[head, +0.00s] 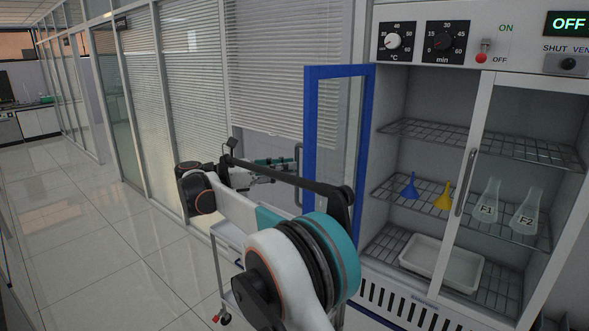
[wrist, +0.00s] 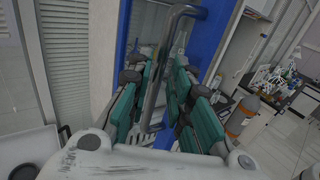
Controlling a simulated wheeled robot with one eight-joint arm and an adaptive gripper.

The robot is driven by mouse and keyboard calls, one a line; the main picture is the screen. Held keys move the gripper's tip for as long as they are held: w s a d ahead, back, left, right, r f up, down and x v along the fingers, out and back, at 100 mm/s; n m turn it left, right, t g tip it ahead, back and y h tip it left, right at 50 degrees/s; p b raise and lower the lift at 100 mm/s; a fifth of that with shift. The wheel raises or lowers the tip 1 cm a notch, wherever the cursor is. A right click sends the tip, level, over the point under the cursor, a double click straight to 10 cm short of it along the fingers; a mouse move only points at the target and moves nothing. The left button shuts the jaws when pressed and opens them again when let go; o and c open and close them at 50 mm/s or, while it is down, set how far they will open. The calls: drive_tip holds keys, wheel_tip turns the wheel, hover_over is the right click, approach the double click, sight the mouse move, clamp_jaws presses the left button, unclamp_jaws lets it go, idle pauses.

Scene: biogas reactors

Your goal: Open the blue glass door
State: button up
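The blue glass door (head: 311,120) has a blue frame and a see-through pane. In the head view it stands swung out from the left side of the cabinet, leaving the cabinet front beside it open. Its grey bar handle (head: 298,165) is on the door's left edge. My gripper (head: 277,165) is at this handle, partly hidden by my arm. In the wrist view the handle (wrist: 181,12) runs between the teal fingers of my gripper (wrist: 164,78), with little gap around it. The blue frame (wrist: 207,40) shows behind the fingers.
The cabinet (head: 395,85) has wire shelves with blue and yellow funnels, flasks and a white tray (head: 425,258). Another framed door with a handle (head: 465,180) covers its right part. A wheeled trolley (head: 222,285) stands below my arm. Tiled floor (head: 90,240) is clear at the left.

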drive_tip(key=v, duration=0.9)
drive_tip(key=shift+d, duration=0.1)
